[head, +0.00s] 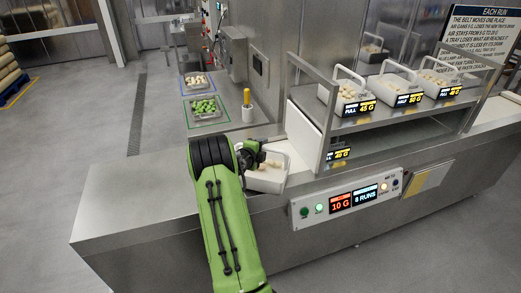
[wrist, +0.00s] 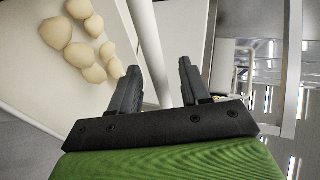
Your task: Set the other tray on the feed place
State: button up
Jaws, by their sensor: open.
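A pale tray of light filled pasta (head: 266,178) sits tilted in the picture on the steel counter, just left of the rack. Its pasta (wrist: 85,40) also shows at the upper left of the wrist view. My gripper (head: 262,161) is at this tray. In the wrist view my gripper (wrist: 160,80) is open, and a white bar (wrist: 152,45), which looks like the tray's handle, runs between its fingers. I cannot tell if a finger touches it. More handled trays stand on the rack: one marked 45 G (head: 345,92), one 50 G (head: 393,84), one at right (head: 438,80).
The steel rack (head: 325,120) stands close right of my gripper. A control panel (head: 348,198) reads 10 G and 8 RUNS. Bare counter (head: 135,195) lies left of my arm.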

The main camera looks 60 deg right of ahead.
jog(key=shift+r+p, duration=0.2)
jog(key=shift+p, duration=0.1)
jog(key=b+v, duration=0.2)
jog(key=v, duration=1)
